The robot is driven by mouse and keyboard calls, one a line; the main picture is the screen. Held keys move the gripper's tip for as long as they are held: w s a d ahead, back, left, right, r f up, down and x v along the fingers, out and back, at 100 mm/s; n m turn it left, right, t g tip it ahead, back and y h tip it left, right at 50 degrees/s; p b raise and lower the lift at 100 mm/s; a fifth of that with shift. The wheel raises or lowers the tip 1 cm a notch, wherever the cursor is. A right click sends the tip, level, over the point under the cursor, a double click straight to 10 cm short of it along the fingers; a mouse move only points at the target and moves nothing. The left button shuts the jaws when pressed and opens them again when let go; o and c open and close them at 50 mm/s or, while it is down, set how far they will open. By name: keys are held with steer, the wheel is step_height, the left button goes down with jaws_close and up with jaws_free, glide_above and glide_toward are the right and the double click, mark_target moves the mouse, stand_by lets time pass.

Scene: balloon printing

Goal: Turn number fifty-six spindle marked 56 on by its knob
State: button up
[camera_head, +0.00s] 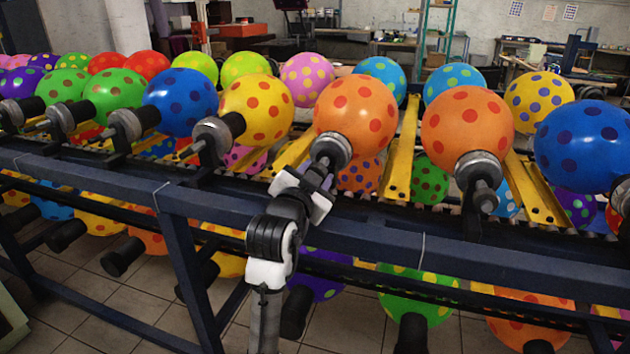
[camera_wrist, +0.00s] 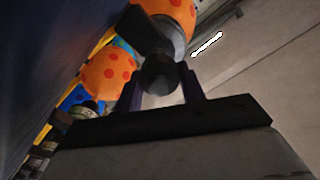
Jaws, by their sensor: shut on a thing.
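My gripper (camera_head: 318,178) reaches up to the spindle (camera_head: 331,150) that carries an orange balloon with red dots (camera_head: 355,112). In the wrist view, the two dark fingers of my gripper (camera_wrist: 165,88) stand on either side of the spindle's round dark knob (camera_wrist: 159,74) and are shut on it. The balloon also shows above the knob in the wrist view (camera_wrist: 172,14). In the head view my gripper hides most of the knob. I cannot read a 56 on the spindle in either view.
A dark blue rail (camera_head: 420,245) runs across in front, close under my arm. A neighbouring spindle (camera_head: 480,178) with another orange balloon (camera_head: 467,124) stands to the right, and one with a yellow balloon (camera_head: 257,108) to the left. Yellow bars (camera_head: 401,155) lie between the spindles.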

steer(key=shift+m, duration=0.4)
steer(key=o, duration=1)
steer(key=b+v, duration=0.1)
steer(key=v, duration=1.3)
